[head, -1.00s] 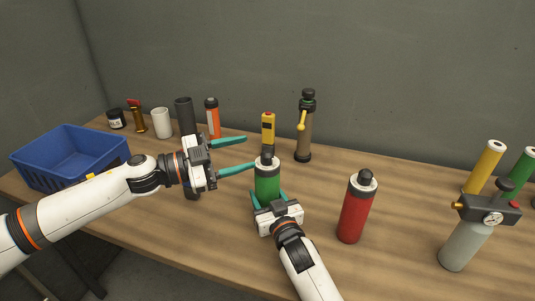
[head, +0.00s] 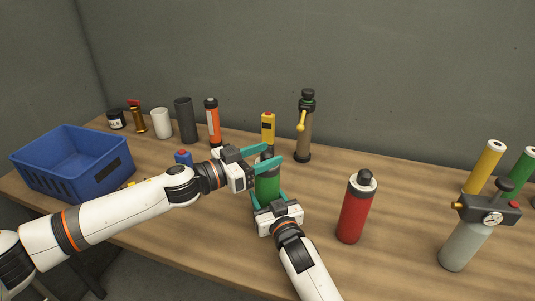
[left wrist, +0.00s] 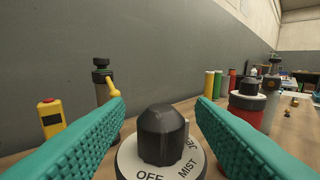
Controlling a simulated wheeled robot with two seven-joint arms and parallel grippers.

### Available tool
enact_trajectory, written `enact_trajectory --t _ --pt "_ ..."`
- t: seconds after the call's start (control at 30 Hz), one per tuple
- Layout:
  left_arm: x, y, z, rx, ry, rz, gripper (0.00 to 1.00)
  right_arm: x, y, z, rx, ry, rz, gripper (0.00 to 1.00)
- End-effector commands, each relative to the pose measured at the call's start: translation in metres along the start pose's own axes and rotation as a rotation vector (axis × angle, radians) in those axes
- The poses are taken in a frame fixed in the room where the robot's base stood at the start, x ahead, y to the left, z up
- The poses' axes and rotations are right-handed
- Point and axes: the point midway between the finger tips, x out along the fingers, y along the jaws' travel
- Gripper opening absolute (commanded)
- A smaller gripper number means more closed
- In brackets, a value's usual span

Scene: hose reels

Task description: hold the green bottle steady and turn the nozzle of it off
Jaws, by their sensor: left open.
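The green bottle (head: 267,187) stands upright near the middle of the wooden table. My right gripper (head: 269,198) has a finger on each side of its body and appears closed on it. My left gripper (head: 276,153) is open at the bottle's top, its teal fingers at nozzle height. In the left wrist view, the black nozzle (left wrist: 162,135) sits between the open fingers (left wrist: 160,106), with a visible gap on both sides. Below it a white dial (left wrist: 133,160) reads OFF and MIST; another label is partly hidden. In the head view the left fingers mostly hide the nozzle.
A red bottle (head: 355,210) stands to the right, and a grey canister with a gauge (head: 465,240) farther right. Behind are a yellow device (head: 268,128) and a tall brown bottle (head: 304,135). A blue crate (head: 70,165) stands left. The table between the red bottle and canister is clear.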

Motion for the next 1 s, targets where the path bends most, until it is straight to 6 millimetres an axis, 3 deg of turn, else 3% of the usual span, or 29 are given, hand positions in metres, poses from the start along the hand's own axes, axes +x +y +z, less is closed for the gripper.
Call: enact_trajectory --t 0.13,0.43,0.7,1.0 --pt "0.0102 -0.0002 -0.0004 0.000 0.001 0.000 0.50 0.0000 -0.0004 -0.0004 0.000 0.001 -0.001 0.24" --pt "0.0119 -0.0002 -0.0004 0.000 0.001 0.000 0.50 0.0000 -0.0004 -0.0005 0.000 0.001 -0.001 0.24" --pt "0.0117 -0.0002 -0.0003 0.001 0.001 0.000 0.06 0.0000 -0.0003 -0.0005 -0.001 0.001 -0.001 0.24" --pt "0.0123 0.0000 -0.0002 0.003 0.002 -0.034 0.05 -0.0001 -0.0003 -0.0005 0.000 0.001 -0.001 0.24"
